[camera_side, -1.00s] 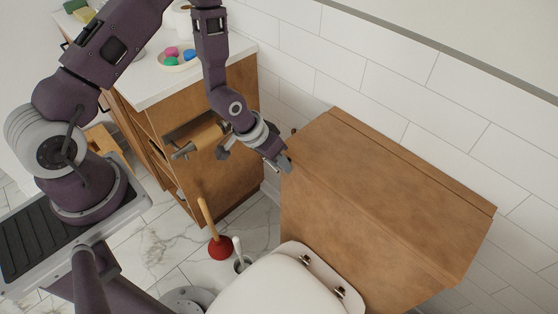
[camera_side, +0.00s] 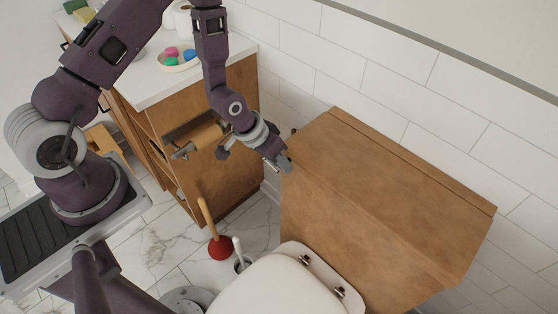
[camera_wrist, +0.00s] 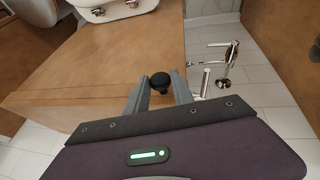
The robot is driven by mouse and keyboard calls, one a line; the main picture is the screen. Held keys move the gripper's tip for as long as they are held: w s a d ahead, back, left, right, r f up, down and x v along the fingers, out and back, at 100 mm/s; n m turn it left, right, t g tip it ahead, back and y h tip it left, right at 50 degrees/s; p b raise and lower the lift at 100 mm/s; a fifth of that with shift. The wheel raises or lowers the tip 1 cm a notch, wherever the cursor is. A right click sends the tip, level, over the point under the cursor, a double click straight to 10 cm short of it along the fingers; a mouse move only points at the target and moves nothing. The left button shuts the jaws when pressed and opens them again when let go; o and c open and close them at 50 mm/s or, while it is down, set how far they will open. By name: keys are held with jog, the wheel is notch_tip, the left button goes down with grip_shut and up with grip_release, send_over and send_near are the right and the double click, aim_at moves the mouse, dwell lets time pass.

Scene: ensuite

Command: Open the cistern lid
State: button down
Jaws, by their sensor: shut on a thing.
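The wooden cistern (camera_side: 340,225) stands against the tiled wall behind the toilet. Its flat brown lid (camera_side: 385,190) lies closed on top, and the wood also fills the left of the wrist view (camera_wrist: 105,75). My gripper (camera_side: 285,162) is at the cistern's left upper edge in the side view. In the wrist view my gripper (camera_wrist: 158,92) has its two grey fingers on either side of a small black knob (camera_wrist: 160,80) near the wood's edge, shut on it. In the side view the fingers hide this contact.
The white toilet seat (camera_side: 275,292) is in front of the cistern. A wooden cabinet (camera_side: 235,95) with a paper roll (camera_side: 203,134) stands to the left, close to my wrist. A red plunger (camera_side: 220,247) stands on the floor. The space above the lid is clear.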

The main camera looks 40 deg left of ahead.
dwell(0.3)
jog(key=r, duration=0.2)
jog(key=w+r, duration=0.1)
jog(key=r, duration=0.2)
jog(key=w+r, duration=0.1)
jog(key=r, duration=0.2)
jog(key=shift+r, duration=0.15)
jog(key=w+r+g, duration=0.1)
jog(key=w+r, duration=0.9)
jog(key=r, duration=0.1)
jog(key=shift+d+r, duration=0.15)
jog(key=shift+r, duration=0.25)
jog(key=c, duration=1.1)
grip_release()
jog(key=shift+s+f+g, duration=0.1)
jog(key=shift+f+g, duration=0.05)
jog(key=shift+g, duration=0.15)
jog(key=w+a+r, duration=0.1)
jog(key=w+r, duration=0.3)
jog(key=r, duration=0.2)
jog(key=shift+w+a+r, duration=0.25)
jog(key=shift+r, duration=0.15)
